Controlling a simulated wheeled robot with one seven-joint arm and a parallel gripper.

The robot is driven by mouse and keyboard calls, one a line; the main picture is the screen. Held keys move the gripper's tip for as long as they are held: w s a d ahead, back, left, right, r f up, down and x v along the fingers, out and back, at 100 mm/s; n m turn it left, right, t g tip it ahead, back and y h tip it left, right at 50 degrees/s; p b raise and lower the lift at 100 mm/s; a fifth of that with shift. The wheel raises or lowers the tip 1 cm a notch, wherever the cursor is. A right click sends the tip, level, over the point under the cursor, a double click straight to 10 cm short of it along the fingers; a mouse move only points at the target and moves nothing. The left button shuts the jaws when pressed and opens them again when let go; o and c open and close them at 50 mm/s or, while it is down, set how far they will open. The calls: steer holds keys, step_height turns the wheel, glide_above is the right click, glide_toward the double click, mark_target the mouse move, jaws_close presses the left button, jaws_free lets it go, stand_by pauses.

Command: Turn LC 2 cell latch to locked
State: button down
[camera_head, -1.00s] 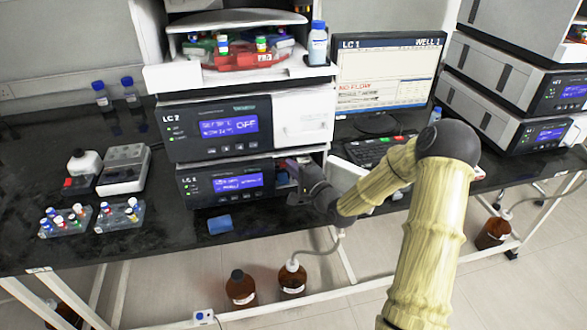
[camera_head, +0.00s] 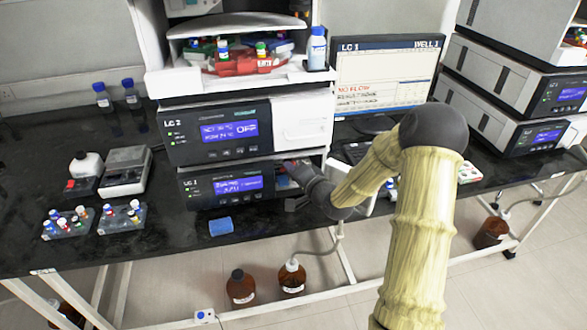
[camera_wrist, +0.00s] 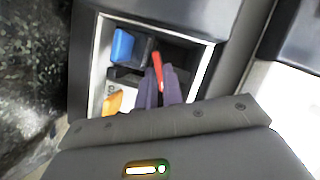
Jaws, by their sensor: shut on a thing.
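The LC 2 stack (camera_head: 215,110) stands on the bench left of the monitor. An open bay shows at the right of its lower unit, and my gripper (camera_head: 287,178) reaches into it. In the wrist view, my gripper (camera_wrist: 160,88) has its dark fingers close together on a thin red lever (camera_wrist: 157,66), which I take for the cell latch. The lever stands nearly upright in the picture, tilted slightly left at its top. Its lower part is hidden between the fingers. I cannot read any lock marking.
In the wrist view, a blue block (camera_wrist: 122,44) and an orange part (camera_wrist: 114,102) sit left of the lever. The bay's pale frame (camera_wrist: 203,80) is close on the right. In the head view, a blue item (camera_head: 220,226) lies on the bench before the lower unit.

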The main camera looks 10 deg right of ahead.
steer(key=n+h+b, duration=0.1)
steer(key=n, duration=0.1)
steer(key=n+g+h+b, duration=0.1)
steer(key=n+h+b, duration=0.1)
steer(key=n, duration=0.1)
steer(key=a+n+h+b, duration=0.1)
steer(key=n+b, duration=0.1)
steer(key=shift+s+f+n+g, duration=0.15)
steer(key=shift+n+g, duration=0.15)
steer(key=shift+n+h+b, duration=0.55)
steer(key=shift+n+h, duration=0.05)
steer(key=shift+h, duration=0.1)
steer(key=c, duration=1.5)
jaws_free()
steer(key=shift+c, duration=0.2)
steer(key=shift+r, duration=0.25)
